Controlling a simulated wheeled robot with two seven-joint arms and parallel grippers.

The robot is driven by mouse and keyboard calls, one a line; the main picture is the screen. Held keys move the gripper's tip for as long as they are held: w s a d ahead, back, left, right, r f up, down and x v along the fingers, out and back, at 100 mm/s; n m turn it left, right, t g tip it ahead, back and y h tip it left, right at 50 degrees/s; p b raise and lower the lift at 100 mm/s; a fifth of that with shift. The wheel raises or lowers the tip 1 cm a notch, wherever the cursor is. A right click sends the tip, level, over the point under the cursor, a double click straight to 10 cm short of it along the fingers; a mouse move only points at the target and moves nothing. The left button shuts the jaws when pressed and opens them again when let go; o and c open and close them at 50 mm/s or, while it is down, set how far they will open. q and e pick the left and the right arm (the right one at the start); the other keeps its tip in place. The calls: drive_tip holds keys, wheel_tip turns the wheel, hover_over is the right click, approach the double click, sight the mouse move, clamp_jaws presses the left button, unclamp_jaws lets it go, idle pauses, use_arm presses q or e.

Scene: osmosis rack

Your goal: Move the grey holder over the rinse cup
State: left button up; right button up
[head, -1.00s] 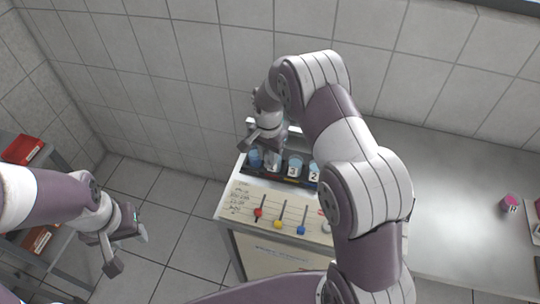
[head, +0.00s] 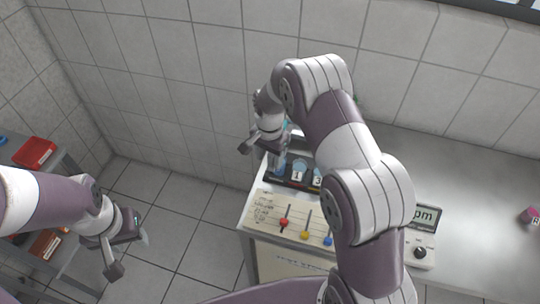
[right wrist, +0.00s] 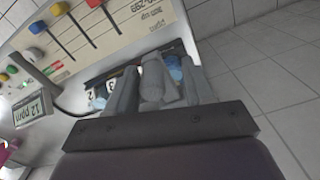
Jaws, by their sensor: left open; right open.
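The grey holder (right wrist: 155,82) appears in the right wrist view as a pale grey piece between the two fingers of my right gripper (right wrist: 159,68). The jaws are open, and I cannot tell whether they touch it. In the head view my right gripper (head: 266,147) is above the left end of a dark rack of blue cups, and I cannot make out the holder there. Cup 1 (head: 299,166) and cup 3 (head: 317,177) show beside it. Which cup is the rinse cup is not clear. My left gripper (head: 126,247) is open and empty over the floor.
A sloped panel (head: 264,211) with coloured sliders lies in front of the cups. A ppm meter (head: 425,217) and a pink object (head: 529,215) are on the counter (head: 470,180) at right. A shelf with a red bin (head: 35,152) stands at left. My right arm hides part of the bench.

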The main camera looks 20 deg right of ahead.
drive_tip(key=shift+r+b, duration=0.3)
drive_tip(key=shift+r, duration=0.1)
wheel_tip(320, 180, up, 6)
drive_tip(key=shift+r+b, duration=0.2)
drive_tip(key=shift+b, duration=0.95)
wheel_tip(320, 180, up, 6)
drive_tip(key=p, duration=0.2)
drive_tip(key=shift+f+p, duration=0.25)
drive_tip(key=shift+p, duration=0.15)
